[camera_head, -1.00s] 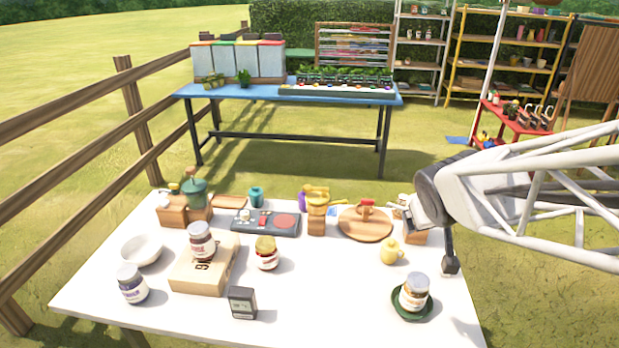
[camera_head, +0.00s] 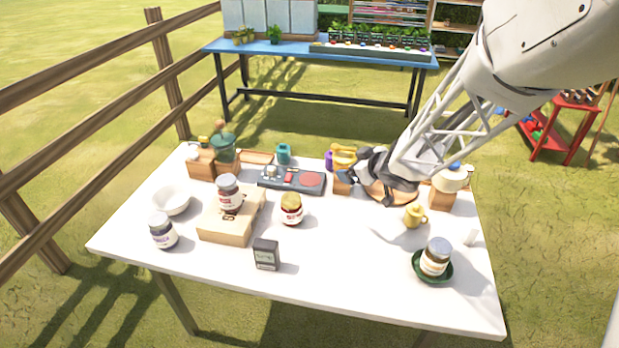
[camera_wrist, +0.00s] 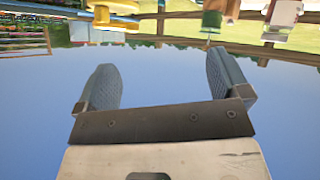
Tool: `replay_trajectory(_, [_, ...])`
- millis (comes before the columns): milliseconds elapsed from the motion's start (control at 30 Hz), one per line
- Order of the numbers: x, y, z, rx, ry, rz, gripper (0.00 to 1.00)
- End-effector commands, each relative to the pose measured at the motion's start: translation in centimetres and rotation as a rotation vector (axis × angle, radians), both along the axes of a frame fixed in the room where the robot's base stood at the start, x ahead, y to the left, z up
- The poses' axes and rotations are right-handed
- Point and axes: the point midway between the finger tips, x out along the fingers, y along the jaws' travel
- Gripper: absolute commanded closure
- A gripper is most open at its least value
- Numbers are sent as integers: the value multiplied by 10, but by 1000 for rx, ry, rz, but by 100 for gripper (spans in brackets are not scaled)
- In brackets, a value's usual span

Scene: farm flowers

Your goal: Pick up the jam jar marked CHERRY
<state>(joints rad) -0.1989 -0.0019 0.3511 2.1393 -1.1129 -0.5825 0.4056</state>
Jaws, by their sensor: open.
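Several jam jars stand on the white table, their label words too small to read. One dark jar with a pale lid (camera_head: 228,193) stands on a wooden box (camera_head: 222,232). A jar with a bluish label (camera_head: 162,231) stands at the left. A red jar with a yellowish lid (camera_head: 291,209) stands right of the box. A brown jar (camera_head: 436,257) sits on a green saucer (camera_head: 418,268) at the right. I cannot tell which is CHERRY. My gripper (camera_head: 354,176) is above the table's back part, apart from the jars. It is open and empty in the wrist view (camera_wrist: 163,75).
A small dark box (camera_head: 266,254) stands near the front edge. A white bowl (camera_head: 171,201) is at the left, a control panel (camera_head: 292,180) at the back, a yellow jug (camera_head: 414,215) at the right. The table's front middle (camera_head: 345,265) is clear.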

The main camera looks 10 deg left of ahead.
Motion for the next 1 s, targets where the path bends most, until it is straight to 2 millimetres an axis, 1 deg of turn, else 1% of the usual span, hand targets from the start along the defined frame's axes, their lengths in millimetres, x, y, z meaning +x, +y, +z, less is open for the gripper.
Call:
replay_trajectory(33, [1,13,-12,19,10,51,6])
replay_trajectory(200, [-6,53,-46,95,49,234,6])
replay_trajectory(300, [-14,73,-66,141,82,336,6])
replay_trajectory(400, [-22,88,-82,182,115,422,6])
replay_trajectory(500, [-31,98,-94,212,145,487,6])
replay_trajectory(600, [-35,104,-101,231,163,528,6])
replay_trajectory(1000, [-38,107,-104,241,174,547,6])
